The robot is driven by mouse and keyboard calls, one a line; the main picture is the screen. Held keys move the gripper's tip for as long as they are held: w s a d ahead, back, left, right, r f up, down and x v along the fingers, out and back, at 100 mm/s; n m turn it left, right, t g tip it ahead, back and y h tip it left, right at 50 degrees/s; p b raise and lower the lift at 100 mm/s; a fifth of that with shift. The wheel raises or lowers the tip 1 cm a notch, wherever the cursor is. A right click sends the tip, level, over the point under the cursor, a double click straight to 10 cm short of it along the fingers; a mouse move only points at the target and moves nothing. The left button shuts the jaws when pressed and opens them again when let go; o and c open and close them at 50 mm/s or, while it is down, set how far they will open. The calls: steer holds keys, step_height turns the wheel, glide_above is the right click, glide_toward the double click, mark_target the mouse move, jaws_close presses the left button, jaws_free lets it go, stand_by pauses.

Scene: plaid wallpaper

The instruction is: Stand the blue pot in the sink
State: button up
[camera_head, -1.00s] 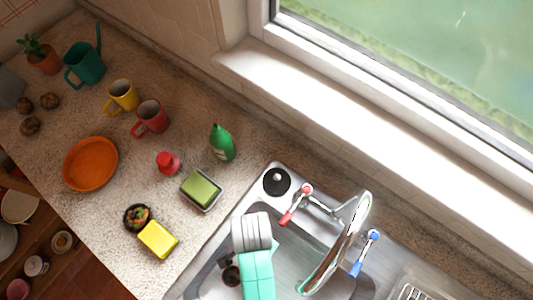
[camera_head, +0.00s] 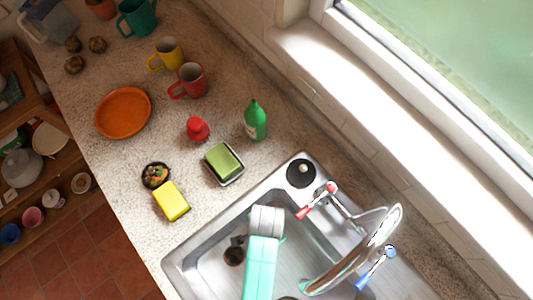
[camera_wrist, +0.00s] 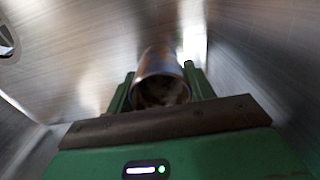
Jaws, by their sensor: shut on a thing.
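In the wrist view, my green gripper (camera_wrist: 158,90) is shut on a round, open-mouthed pot (camera_wrist: 160,63), with one finger at each side. Blur and shade leave its colour unclear; its rim looks brownish and its wall grey. Bare metal of the sink surrounds it in that view. In the head view, my teal arm reaches down over the sink (camera_head: 202,255) and hides the gripper and most of what lies under it. Whether the pot's base touches the sink floor, I cannot tell.
The chrome tap (camera_head: 380,245) arches over the basin right of my arm. A black plug (camera_head: 301,172) lies at the back corner. The yellow sponge (camera_head: 171,202), green sponge in its dish (camera_head: 224,163) and green bottle (camera_head: 255,120) stand left of the sink.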

steer(key=o, duration=1)
steer(key=shift+f, duration=0.1)
step_height(320, 180, up, 12)
steer(key=p, duration=0.3)
